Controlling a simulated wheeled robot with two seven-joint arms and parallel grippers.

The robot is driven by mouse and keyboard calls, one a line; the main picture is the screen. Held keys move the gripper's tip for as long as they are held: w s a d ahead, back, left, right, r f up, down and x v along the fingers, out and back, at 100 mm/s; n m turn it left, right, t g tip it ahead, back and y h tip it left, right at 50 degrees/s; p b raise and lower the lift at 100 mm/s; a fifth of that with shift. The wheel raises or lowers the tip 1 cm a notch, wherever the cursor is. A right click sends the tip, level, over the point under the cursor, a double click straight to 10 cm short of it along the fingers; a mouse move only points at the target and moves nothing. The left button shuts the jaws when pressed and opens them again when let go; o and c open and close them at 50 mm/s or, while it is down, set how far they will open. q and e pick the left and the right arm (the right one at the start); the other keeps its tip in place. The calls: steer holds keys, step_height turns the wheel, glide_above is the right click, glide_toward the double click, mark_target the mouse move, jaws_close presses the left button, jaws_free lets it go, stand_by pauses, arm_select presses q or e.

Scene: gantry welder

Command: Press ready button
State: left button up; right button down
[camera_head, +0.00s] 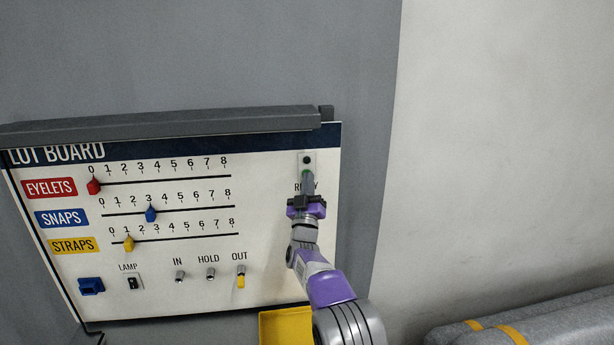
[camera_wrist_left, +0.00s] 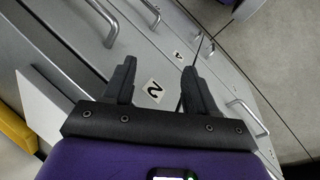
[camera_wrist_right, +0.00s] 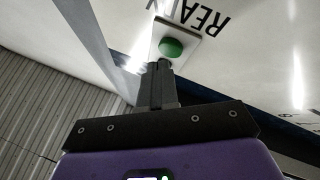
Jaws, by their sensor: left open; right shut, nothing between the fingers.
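In the head view only a sliver of green (camera_head: 306,171) shows at the right side of the lot board (camera_head: 270,215). My right gripper (camera_wrist_right: 160,66) is shut and empty, its fingertips right at the button's edge in the wrist view. I cannot tell whether they touch it. In the head view my right gripper (camera_head: 307,178) covers part of the READY label. My left gripper (camera_wrist_left: 158,68) is open and empty, and is outside the head view.
The board carries slider rows with red (camera_head: 94,186), blue (camera_head: 151,215) and yellow (camera_head: 129,244) knobs, and toggles (camera_head: 210,273) below. A grey ledge (camera_head: 170,127) juts out above. Grey drawers with metal handles (camera_wrist_left: 143,15) lie before my left gripper.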

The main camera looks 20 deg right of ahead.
steer(key=shift+w, duration=0.1)
stand_by(0.5)
steer(key=shift+w+d, duration=0.15)
steer(key=shift+w, duration=0.2)
steer(key=shift+s+b, duration=0.45)
steer(key=shift+b, duration=0.4)
steer(key=s+a+b, duration=0.1)
steer(key=s+b, duration=0.4)
steer(key=b, duration=0.2)
steer(key=shift+s+a, duration=0.4)
